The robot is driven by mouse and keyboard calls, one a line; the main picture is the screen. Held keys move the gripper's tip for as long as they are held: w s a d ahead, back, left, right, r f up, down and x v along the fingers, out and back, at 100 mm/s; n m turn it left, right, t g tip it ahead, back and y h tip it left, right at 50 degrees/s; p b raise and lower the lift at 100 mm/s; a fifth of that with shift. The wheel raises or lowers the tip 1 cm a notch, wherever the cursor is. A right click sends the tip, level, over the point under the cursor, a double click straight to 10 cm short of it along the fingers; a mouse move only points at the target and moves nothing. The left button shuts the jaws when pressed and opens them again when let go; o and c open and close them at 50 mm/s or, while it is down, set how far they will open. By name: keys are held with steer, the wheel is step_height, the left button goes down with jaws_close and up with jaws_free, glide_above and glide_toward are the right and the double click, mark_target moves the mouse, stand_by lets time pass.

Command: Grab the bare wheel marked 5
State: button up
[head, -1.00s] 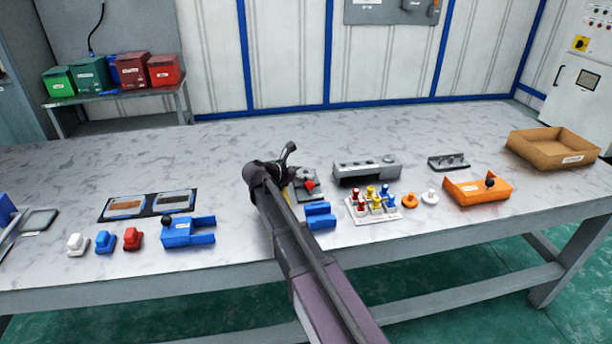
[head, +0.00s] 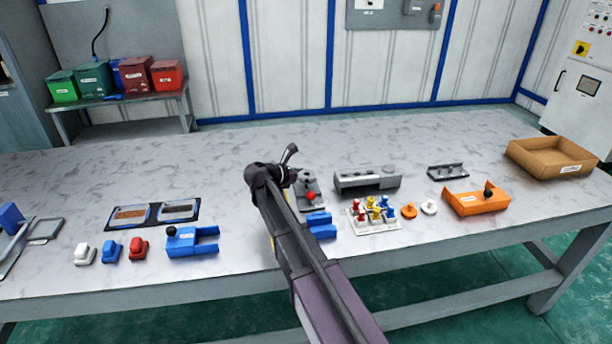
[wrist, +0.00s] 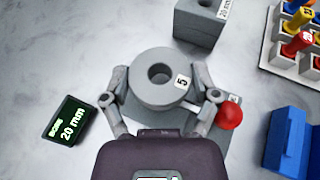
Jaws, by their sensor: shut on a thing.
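The bare wheel marked 5 (wrist: 158,85) is a thick grey ring with a central hole and a white label reading 5. In the wrist view it sits between the two fingers of my gripper (wrist: 166,104), which is shut on it. A grey plate (wrist: 226,142) with a red ball (wrist: 229,118) lies below and to the right of the wheel. In the head view my arm hides most of the gripper, and I cannot make out the wheel clearly there.
A grey block (wrist: 200,22) labelled 20 mm is beyond the wheel. A white rack of coloured pegs (head: 373,226) and a blue block (head: 320,228) are to the right.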

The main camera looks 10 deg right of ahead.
steer(key=s, duration=0.5)
steer(key=s+r, duration=0.1)
steer(key=s, duration=1)
steer(key=shift+r+p, duration=0.35)
steer(key=shift+p, duration=0.05)
